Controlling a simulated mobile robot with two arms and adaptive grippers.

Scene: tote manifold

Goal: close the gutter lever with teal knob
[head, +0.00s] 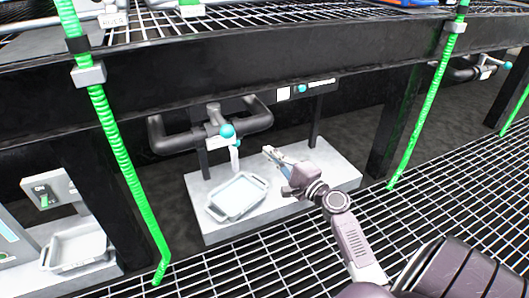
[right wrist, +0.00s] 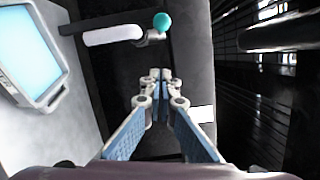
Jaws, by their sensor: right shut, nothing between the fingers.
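The teal knob (head: 227,130) sits on a short lever at the front of a dark pipe under the black beam. It also shows in the right wrist view as a teal ball (right wrist: 162,21) near the top, beside a white spout (right wrist: 112,36). My right gripper (head: 267,151) is to the right of the knob and a little lower in the head view, apart from it. In the wrist view its fingers (right wrist: 160,76) are shut with nothing between them, and the knob lies beyond their tips. My left gripper is not in view.
A pale tray (head: 212,211) stands on the grey platform (head: 340,175) below the spout. Black posts and green hoses (head: 125,165) flank the bay. Another teal-knobbed valve (head: 507,65) is at far right. A second tray (head: 75,262) is at lower left. Grating covers the floor.

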